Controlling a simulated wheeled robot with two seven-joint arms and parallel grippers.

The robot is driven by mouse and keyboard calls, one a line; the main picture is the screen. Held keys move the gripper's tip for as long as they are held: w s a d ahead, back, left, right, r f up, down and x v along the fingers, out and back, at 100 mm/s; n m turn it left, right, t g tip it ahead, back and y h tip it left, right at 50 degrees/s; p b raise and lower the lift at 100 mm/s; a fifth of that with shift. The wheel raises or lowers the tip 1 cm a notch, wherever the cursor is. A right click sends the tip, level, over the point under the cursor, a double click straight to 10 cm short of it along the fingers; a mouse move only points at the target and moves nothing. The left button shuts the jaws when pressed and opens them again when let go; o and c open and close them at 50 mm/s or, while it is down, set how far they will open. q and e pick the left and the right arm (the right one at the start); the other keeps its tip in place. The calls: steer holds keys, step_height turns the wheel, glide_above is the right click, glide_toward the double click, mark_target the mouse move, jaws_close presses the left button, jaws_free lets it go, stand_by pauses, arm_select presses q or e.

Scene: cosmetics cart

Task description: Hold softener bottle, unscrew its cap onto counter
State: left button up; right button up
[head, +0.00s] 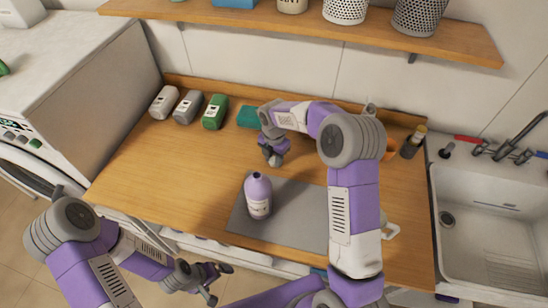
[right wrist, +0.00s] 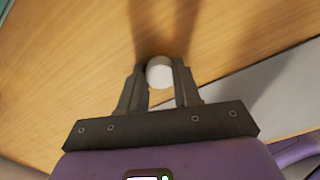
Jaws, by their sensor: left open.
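The purple softener bottle (head: 258,197) stands upright on the grey mat, its top without a cap. My right gripper (head: 273,160) is low over the wooden counter behind the bottle. In the right wrist view, a round white cap (right wrist: 160,72) sits between the fingertips of the right gripper (right wrist: 160,76), which look closed against both its sides. My left gripper (head: 220,284) is open and empty, in front of the counter's front edge and apart from the bottle.
The grey mat (head: 300,215) lies near the front of the counter (head: 150,165). A teal item (head: 248,117) lies at the back. A sink (head: 490,225) is at the right. A shelf (head: 300,24) hangs above.

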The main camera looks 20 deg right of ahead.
mark_target(274, 160)
steer(key=o, duration=0.4)
step_height(274, 160, up, 12)
steer(key=p, duration=0.2)
steer(key=shift+r, duration=0.15)
